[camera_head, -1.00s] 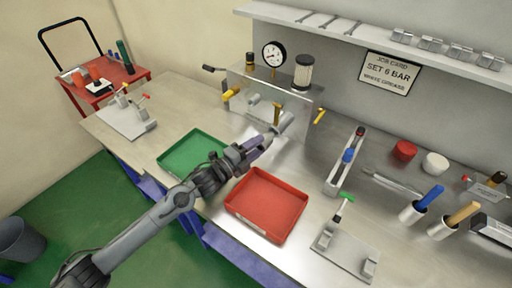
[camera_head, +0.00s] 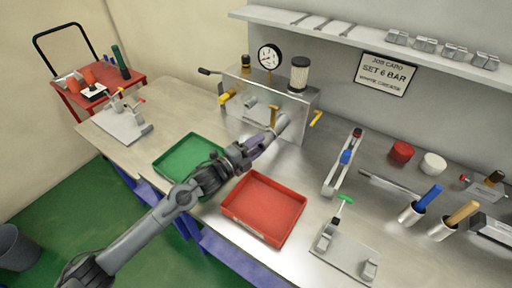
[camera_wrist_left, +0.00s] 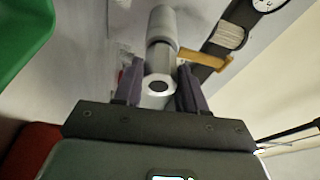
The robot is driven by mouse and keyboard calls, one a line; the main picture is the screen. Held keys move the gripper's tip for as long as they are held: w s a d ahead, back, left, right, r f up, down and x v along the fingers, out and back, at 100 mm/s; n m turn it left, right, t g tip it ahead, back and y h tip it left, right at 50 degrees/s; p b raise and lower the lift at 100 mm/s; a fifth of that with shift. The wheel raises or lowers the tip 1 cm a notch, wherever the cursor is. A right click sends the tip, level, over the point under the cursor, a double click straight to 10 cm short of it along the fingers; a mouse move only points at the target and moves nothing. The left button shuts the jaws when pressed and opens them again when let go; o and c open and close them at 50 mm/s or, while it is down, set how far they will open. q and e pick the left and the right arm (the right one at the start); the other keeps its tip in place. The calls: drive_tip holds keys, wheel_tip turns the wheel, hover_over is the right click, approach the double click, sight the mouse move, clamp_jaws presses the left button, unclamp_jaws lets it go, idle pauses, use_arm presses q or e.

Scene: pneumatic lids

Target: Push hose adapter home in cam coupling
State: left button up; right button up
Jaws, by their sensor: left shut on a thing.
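My left gripper (camera_head: 264,140) is shut on the grey hose adapter (camera_wrist_left: 158,86), in front of the metal panel (camera_head: 296,103) at the back of the bench. In the left wrist view the adapter's hex end with a dark hole lies between the two fingers. A wider grey cylinder (camera_wrist_left: 162,27) lies in line beyond it, and shows in the head view (camera_head: 282,123) near the yellow levers (camera_head: 274,116) on the panel. I cannot tell whether this cylinder is adapter or cam coupling; the mating joint is hidden. My right gripper is not in view.
A pressure gauge (camera_head: 269,57) and a filter (camera_head: 299,73) stand on the panel. A long fixture (camera_head: 331,184) stands to the right.

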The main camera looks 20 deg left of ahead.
use_arm(q)
drive_tip(key=shift+w+d, duration=0.1)
drive_tip(key=shift+w, duration=0.35)
drive_tip(key=o, duration=1.3)
drive_tip(key=shift+p+v, duration=0.45)
drive_tip(key=shift+v, duration=0.5)
drive_tip(key=shift+p+v, duration=1.2)
drive_tip(key=shift+v, duration=1.35)
drive_tip(key=shift+r, duration=0.1)
